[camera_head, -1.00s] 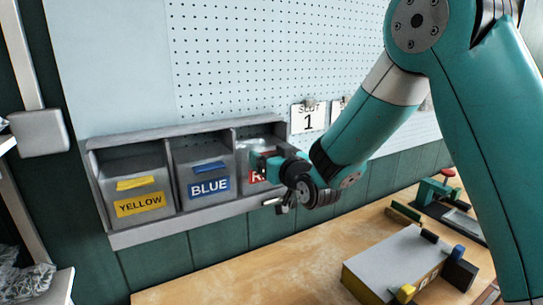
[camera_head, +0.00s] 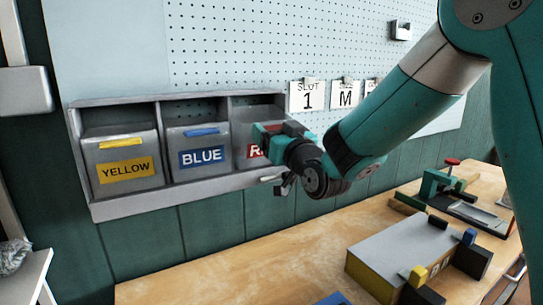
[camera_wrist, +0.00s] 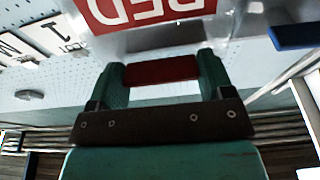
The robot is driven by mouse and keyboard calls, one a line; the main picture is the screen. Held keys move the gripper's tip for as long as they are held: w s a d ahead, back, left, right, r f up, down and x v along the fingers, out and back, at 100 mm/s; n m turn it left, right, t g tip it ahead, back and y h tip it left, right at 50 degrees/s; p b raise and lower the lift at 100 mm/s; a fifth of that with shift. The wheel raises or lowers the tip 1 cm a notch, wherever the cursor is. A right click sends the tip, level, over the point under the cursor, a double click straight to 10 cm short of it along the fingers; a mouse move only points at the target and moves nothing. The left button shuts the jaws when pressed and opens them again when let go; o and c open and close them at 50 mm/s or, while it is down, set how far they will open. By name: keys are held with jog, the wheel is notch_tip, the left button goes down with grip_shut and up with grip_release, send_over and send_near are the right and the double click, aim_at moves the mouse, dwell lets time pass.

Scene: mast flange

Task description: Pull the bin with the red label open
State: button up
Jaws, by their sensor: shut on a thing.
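The red-label bin (camera_head: 242,139) is the rightmost of the bins in the grey wall rack. Its label is partly covered by my gripper (camera_head: 276,131) in the head view. In the wrist view the RED label (camera_wrist: 150,12) shows upside down at the top. The bin's red handle (camera_wrist: 162,70) lies between the two teal fingers of my gripper (camera_wrist: 162,76), which is shut on it. How far the bin stands out from the rack is hard to tell, as my gripper hides part of its front.
The blue-label bin (camera_head: 202,162) and yellow-label bin (camera_head: 123,175) sit to the left in the rack (camera_head: 150,203). A wooden workbench (camera_head: 230,270) below carries a grey-topped box (camera_head: 400,250) and a teal fixture (camera_head: 437,185). Cards (camera_head: 307,96) hang on the pegboard.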

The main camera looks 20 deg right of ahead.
jog(key=t+b, duration=0.1)
jog(key=b, duration=0.2)
jog(key=s+f+t+b, duration=0.1)
jog(key=b, duration=0.3)
jog(key=s+f+t+b, duration=0.1)
jog(key=b, duration=0.3)
jog(key=shift+s+d+y, duration=0.2)
jog(key=shift+d+y, duration=0.05)
jog(key=shift+y, duration=0.05)
jog(key=shift+s+r+b, duration=0.1)
jog(key=shift+b, duration=0.2)
jog(key=o, duration=1.3)
jog(key=b+v, duration=1.1)
jog(key=v, duration=0.6)
jog(key=shift+s, duration=0.1)
